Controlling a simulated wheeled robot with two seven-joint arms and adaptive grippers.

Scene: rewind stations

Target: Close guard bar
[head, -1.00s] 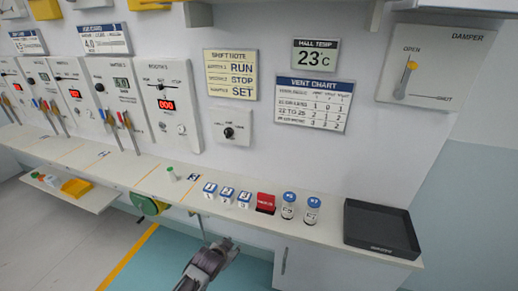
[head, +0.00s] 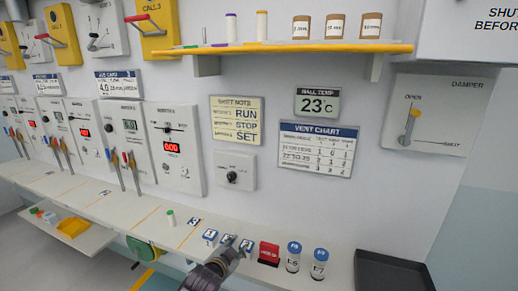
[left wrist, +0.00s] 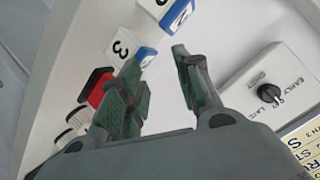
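My left gripper (head: 231,254) is at the bottom middle of the head view, in front of the ledge by the numbered white-and-blue blocks (head: 210,237). In the left wrist view its two fingers (left wrist: 158,65) are apart with nothing between them. A block marked 3 (left wrist: 122,47) shows just beyond one finger; I cannot tell if they touch. I cannot make out a part that is clearly the guard bar. My right gripper is not in view.
A yellow-edged shelf (head: 290,48) hangs above. A dial box (head: 235,172) and damper lever (head: 410,126) are on the wall.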

